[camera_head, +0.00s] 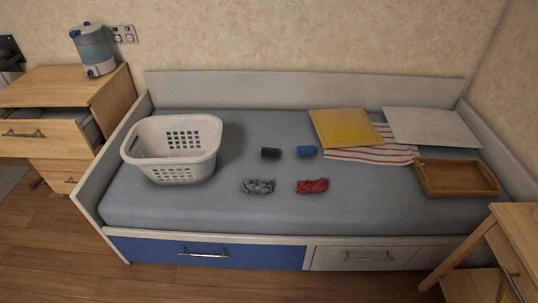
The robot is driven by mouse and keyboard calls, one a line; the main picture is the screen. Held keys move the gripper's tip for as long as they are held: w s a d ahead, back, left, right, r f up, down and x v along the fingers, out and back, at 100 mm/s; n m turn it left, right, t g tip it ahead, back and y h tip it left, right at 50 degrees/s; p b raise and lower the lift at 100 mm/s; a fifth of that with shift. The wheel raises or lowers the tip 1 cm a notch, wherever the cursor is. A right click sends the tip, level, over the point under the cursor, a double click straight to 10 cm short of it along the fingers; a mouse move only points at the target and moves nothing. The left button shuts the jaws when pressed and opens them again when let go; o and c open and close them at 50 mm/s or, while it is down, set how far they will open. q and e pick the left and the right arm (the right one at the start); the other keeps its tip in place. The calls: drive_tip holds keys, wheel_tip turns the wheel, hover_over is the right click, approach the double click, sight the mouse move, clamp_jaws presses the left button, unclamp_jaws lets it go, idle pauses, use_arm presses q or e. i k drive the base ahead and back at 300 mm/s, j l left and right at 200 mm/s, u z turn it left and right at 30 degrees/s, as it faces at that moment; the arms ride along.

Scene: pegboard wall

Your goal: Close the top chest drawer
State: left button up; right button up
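A wooden chest (108,97) stands at the left, beside the head end of the bed. Its top drawer (45,137) is pulled out towards the front, and grey contents show inside behind the front panel. The drawer has a dark bar handle (22,133). A lower drawer (60,180) with a small handle shows beneath it. Neither of my grippers is in view.
A bed (250,215) with a grey mattress fills the middle. On it are a white laundry basket (172,150), rolled and crumpled cloths, a yellow envelope (345,128) and a wooden tray (458,178). A wooden table (518,225) stands at right. Floor (40,240) is clear at lower left.

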sight(59, 132)
drive_tip(key=u, duration=1.7)
drive_tip(key=z, duration=0.3)
drive_tip(key=i+j+z, duration=0.3)
drive_tip(key=z, duration=0.15)
drive_tip(key=i+j+z, duration=0.4)
drive_tip(key=k, duration=0.1)
